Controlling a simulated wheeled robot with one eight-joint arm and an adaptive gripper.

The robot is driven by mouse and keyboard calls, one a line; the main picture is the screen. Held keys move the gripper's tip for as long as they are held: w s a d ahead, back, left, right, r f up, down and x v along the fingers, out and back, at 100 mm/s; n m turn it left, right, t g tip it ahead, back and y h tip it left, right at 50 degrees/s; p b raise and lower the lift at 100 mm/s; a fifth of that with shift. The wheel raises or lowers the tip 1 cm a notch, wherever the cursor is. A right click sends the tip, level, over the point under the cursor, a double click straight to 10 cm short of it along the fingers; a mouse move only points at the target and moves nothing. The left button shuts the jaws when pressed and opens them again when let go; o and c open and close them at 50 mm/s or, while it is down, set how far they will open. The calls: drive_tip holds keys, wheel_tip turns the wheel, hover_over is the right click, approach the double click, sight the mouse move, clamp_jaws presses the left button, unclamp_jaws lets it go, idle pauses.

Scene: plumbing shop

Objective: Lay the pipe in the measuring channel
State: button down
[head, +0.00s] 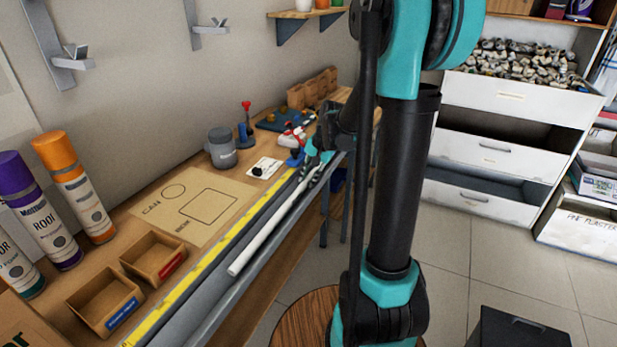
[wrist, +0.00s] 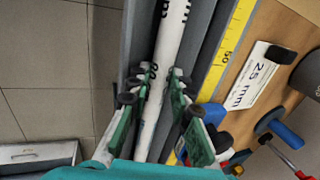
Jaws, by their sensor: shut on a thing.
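The white pipe (head: 268,231) lies lengthwise along the grey measuring channel (head: 205,315), which has a yellow scale (head: 175,300) on its wall side. My gripper (head: 318,160) is at the far end of the channel, shut on the pipe. In the wrist view the pipe (wrist: 170,45) runs between the two fingers of my gripper (wrist: 160,88), with grey channel (wrist: 201,25) on both sides. The pipe is slightly askew to the channel there. I cannot tell whether it touches the channel floor. My arm hides part of the far bench.
A "25 mm" card (wrist: 262,75) lies beside the scale. Blue-and-red tools (head: 246,125) are near my gripper.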

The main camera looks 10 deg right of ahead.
drive_tip(key=c, duration=1.3)
unclamp_jaws()
drive_tip(key=v, duration=1.2)
drive_tip(key=s+f+n+h, duration=0.1)
drive_tip(key=s+f+n, duration=0.1)
drive_tip(key=s+f, duration=0.3)
drive_tip(key=s+f+n+t+h, duration=0.1)
drive_tip(key=s+f+n, duration=0.1)
drive_tip(key=s+f, duration=0.3)
drive_tip(key=s+d+f+n+t+h, duration=0.1)
drive_tip(key=s+f+n, duration=0.2)
drive_tip(key=s, duration=0.6)
drive_tip(key=shift+s+d+f, duration=0.1)
drive_tip(key=shift+s+f, duration=0.05)
drive_tip(key=shift+f, duration=0.45)
drive_tip(key=shift+s+f, duration=0.15)
drive_tip(key=shift+f, duration=0.5)
